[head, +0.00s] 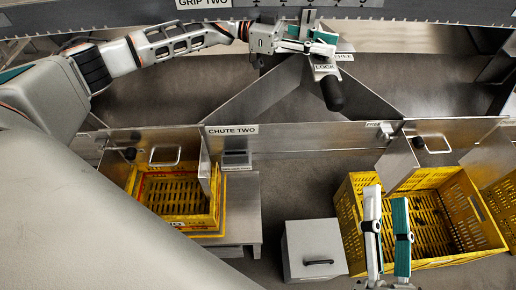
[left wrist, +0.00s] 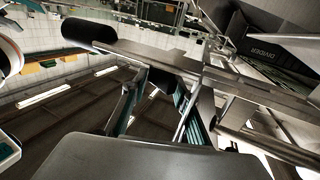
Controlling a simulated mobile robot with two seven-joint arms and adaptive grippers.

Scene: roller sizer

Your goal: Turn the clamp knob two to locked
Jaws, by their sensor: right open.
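A black cylindrical handle (head: 333,95) hangs below a LOCK label (head: 324,68) at the upper middle of the head view; I take it for the clamp knob's grip. A second label, partly covered, seems to read FREE (head: 344,57). In the left wrist view a black grip (left wrist: 90,34) ends a flat metal bar (left wrist: 160,57). My left gripper (head: 312,40) is beside the labels, above the black handle. Its fingers (left wrist: 160,100) stand apart by the bar; contact is unclear. My right gripper (head: 387,215) is open and empty, low over the yellow crate area.
A curved metal rail with a GRIP TWO label (head: 204,3) crosses the top. A CHUTE TWO panel (head: 232,130) stands below. Yellow crates (head: 150,214) and (head: 490,245) sit left and right. A grey box (head: 314,238) stands between them. A DIVIDER label (left wrist: 264,48) shows nearby.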

